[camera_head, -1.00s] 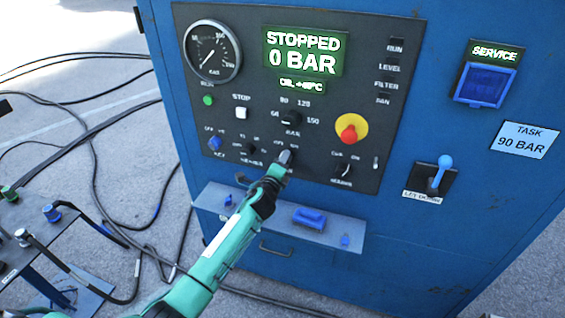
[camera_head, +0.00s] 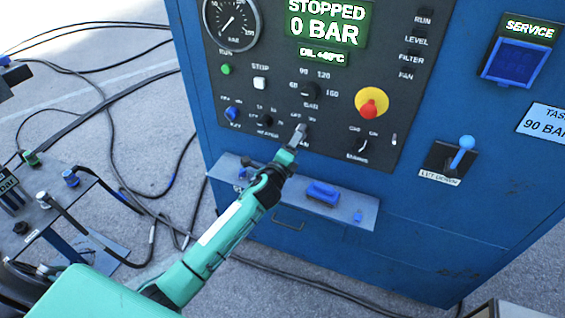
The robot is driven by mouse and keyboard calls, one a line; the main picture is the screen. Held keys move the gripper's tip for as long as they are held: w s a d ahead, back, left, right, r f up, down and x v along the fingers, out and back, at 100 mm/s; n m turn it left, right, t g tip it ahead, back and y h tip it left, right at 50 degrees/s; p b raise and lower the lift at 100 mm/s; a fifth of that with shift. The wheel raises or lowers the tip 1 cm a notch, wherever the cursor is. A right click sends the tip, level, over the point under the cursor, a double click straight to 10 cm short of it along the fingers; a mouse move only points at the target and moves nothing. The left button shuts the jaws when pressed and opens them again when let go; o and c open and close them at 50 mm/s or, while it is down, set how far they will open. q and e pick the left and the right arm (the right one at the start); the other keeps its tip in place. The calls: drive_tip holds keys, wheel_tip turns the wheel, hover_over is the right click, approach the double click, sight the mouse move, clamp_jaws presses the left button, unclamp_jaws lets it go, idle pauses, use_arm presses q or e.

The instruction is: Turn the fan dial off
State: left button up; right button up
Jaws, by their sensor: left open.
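The black control panel (camera_head: 340,135) is on the front of a blue cabinet. My left gripper (camera_head: 298,134) is at its lower middle, in front of the spot with a partly covered label that seems to end in "AN". The fan dial there is largely hidden by the gripper, so its pointer setting cannot be read. I cannot tell whether the fingers touch the dial. The fingers are open, seen nearly edge-on. The display (camera_head: 326,24) reads "STOPPED 0 BAR". My right gripper is not in view.
A red knob on a yellow disc (camera_head: 371,102) and another dial (camera_head: 360,146) are to the right. A small black dial (camera_head: 265,120) and a blue knob (camera_head: 232,114) are to the left. A shelf with a blue handled item (camera_head: 322,193) juts out below. Hoses lie on the floor.

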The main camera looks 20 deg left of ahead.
use_arm(q)
drive_tip(key=s+b, duration=0.1)
drive_tip(key=s, duration=0.6)
drive_tip(key=shift+s, duration=0.35)
drive_tip(key=shift+a, duration=0.1)
